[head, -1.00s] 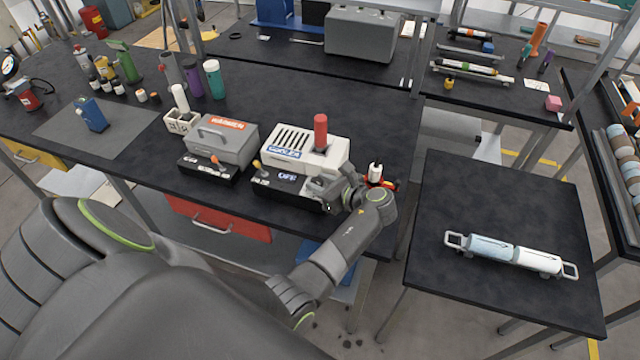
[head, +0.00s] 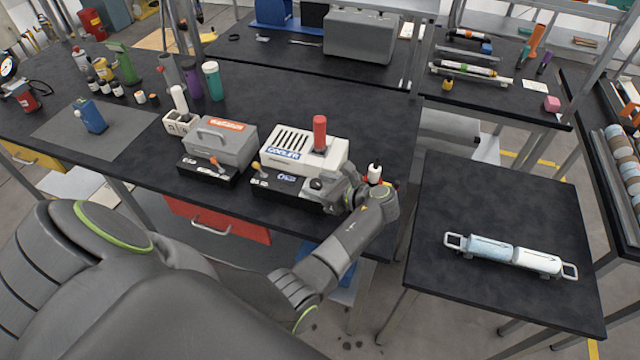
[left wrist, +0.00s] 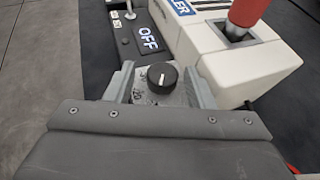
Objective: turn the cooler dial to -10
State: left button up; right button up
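The white cooler (head: 335,160) stands on the dark bench, with a black control panel along its front. Its dial (head: 316,183) is a round black knob, seen large in the left wrist view (left wrist: 162,77) with a white pointer line that runs roughly up and down. Printed marks, one like 20, lie below the knob and are partly hidden. A display (left wrist: 148,37) beside it reads OFF. My left gripper (left wrist: 160,74) is open, one finger on each side of the dial, with gaps visible. In the head view my left gripper (head: 334,191) is at the panel's right end. My right gripper is not in view.
A red cylinder (head: 320,131) stands upright in the cooler's top. A lever with a yellow knob (head: 255,166) is on the panel's left. A grey box (head: 222,142) with its own panel stands to the left. A small white-and-red item (head: 375,172) is close behind my wrist.

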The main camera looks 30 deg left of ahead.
pick_arm(q)
jog(key=shift+w+r, duration=0.15)
jog(key=shift+r, duration=0.05)
dwell(0.4)
jog(key=shift+t, duration=0.4)
